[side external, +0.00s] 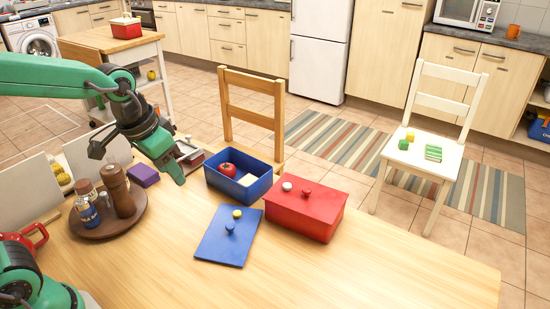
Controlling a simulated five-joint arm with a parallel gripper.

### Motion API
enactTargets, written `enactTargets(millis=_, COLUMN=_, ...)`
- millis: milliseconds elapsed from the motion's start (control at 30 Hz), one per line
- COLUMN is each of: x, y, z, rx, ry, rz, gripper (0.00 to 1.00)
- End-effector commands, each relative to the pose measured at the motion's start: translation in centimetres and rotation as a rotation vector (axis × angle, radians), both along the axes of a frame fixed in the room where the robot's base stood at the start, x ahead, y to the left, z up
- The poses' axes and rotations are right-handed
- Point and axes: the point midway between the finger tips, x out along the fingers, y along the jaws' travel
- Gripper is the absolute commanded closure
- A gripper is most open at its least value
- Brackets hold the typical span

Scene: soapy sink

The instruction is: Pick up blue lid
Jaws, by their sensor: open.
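The blue lid (225,240) lies flat on the wooden table, in front of the blue box. A dark blue knob (230,228) stands on it, and a small yellow ball-like thing (237,214) shows near its back edge. My gripper (181,172) is above the table, behind and to the left of the lid. It is open and apart from the lid, with nothing seen between its jaws. Part of the jaws is hard to make out.
The open blue box (226,186) holds a tomato (227,169) and something white. A lidded red box (303,222) stands right of the lid. A brown round tray (92,232) with shakers and a purple block (144,175) are to the left. The table's front right is clear.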

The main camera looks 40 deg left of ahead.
Motion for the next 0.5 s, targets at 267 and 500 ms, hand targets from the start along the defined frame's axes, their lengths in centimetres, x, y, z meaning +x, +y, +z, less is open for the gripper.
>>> enactTargets(millis=267, x=3.9, y=-1.8, z=-3.4, rx=0.013, ry=0.1, rz=-0.048, gripper=0.54)
enactTargets(millis=500, x=6.8, y=-3.4, z=-7.1, rx=0.025, ry=0.182, rz=-0.088, gripper=0.54)
